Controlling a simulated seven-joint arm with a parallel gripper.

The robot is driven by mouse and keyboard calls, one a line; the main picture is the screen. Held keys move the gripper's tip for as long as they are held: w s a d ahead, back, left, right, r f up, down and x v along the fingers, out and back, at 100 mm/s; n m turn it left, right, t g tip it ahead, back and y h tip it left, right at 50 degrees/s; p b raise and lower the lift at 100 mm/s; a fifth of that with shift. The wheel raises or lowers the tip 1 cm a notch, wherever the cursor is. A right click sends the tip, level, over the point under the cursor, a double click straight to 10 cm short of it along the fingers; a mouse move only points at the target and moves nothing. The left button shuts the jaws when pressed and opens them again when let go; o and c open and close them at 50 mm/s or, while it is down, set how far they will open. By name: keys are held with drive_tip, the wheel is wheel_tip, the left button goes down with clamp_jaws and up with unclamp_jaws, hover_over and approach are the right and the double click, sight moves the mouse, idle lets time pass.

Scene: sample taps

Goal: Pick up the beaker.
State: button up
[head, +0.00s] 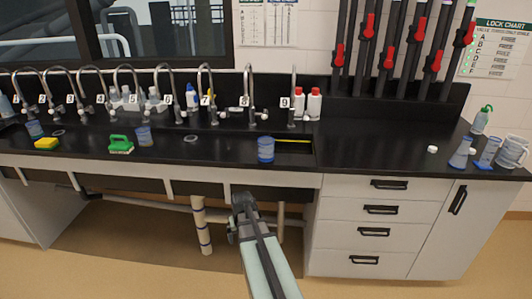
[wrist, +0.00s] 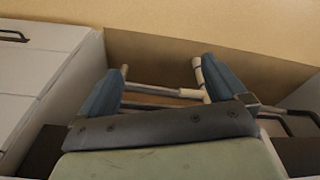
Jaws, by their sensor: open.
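A blue-tinted beaker (head: 265,149) stands upright at the front edge of the black counter, by the sink below tap 9. Similar vessels stand further left, one (head: 144,135) beside the green sponge and one (head: 34,129) near the far left. More beaker-like vessels (head: 489,151) stand at the right end; which one is the task's beaker I cannot tell. My gripper (head: 240,215) is below the counter's front edge, in front of the open space under the sink. In the wrist view its blue fingers (wrist: 158,88) are apart with nothing between them; no beaker shows there.
Numbered taps (head: 249,90) line the back of the counter (head: 370,145). A yellow sponge (head: 46,143) and green sponge (head: 121,145) lie at left. White drawers (head: 345,212) stand right of my gripper, and pipes (head: 201,225) are behind it. The counter right of the sink is mostly clear.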

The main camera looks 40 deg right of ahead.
drive_tip(key=w+d+r+m+t+h, duration=0.1)
drive_tip(key=w+d+r, duration=0.2)
drive_tip(key=d+r, duration=0.45)
drive_tip(key=w+d+r+t+h, duration=0.1)
drive_tip(key=w+d+r, duration=0.25)
drive_tip(key=r, duration=0.65)
wheel_tip(320, 180, up, 21)
drive_tip(key=m+h, duration=0.1)
drive_tip(key=m, duration=0.1)
hover_over(266, 148)
drive_tip(key=shift+w+a+f+t, duration=0.2)
drive_tip(key=shift+w+a+t, duration=0.05)
drive_tip(key=shift+t, duration=0.05)
drive_tip(key=f, duration=0.3)
drive_tip(key=d+f+m, duration=0.1)
drive_tip(key=f, duration=0.2)
drive_tip(key=d+f+m+g, duration=0.1)
drive_tip(key=f, duration=0.2)
drive_tip(key=shift+w, duration=0.25)
drive_tip(key=shift+w+a+x, duration=0.15)
drive_tip(key=shift+x, duration=1.15)
drive_tip(key=shift+w+a+x, duration=0.15)
drive_tip(key=shift+w+x, duration=0.05)
drive_tip(key=shift+x, duration=1.05)
drive_tip(key=shift+c, duration=0.2)
